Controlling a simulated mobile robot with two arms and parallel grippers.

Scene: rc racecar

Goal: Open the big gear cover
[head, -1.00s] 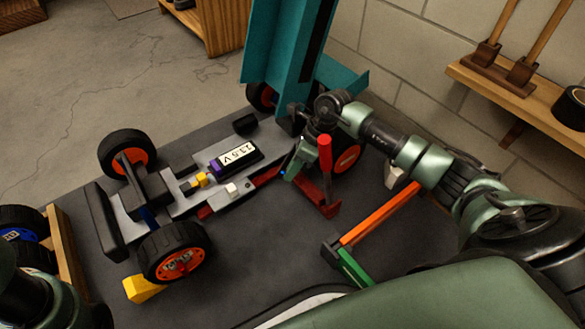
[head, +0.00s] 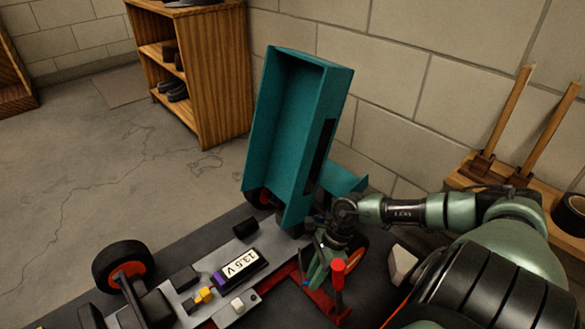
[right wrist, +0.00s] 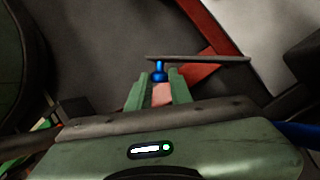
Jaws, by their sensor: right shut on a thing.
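The RC car's chassis (head: 215,295) lies on the dark mat, with a battery marked 13.5 V on it. My right gripper (head: 313,278) points down at the chassis's right end, beside a red upright post (head: 338,285). In the right wrist view, my right gripper (right wrist: 159,74) is shut on a small blue peg (right wrist: 158,70), which touches a thin grey plate (right wrist: 215,59) seen nearly edge-on. I cannot tell for sure whether this plate is the big gear cover. A pinkish part shows between the fingers. My left gripper is not in view.
The teal car body (head: 298,130) stands tilted up just behind my right gripper. A wheel (head: 122,266) sits at the left. A wooden shelf (head: 222,85) stands behind, and a wall shelf with wooden-handled tools (head: 505,120) is at the right.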

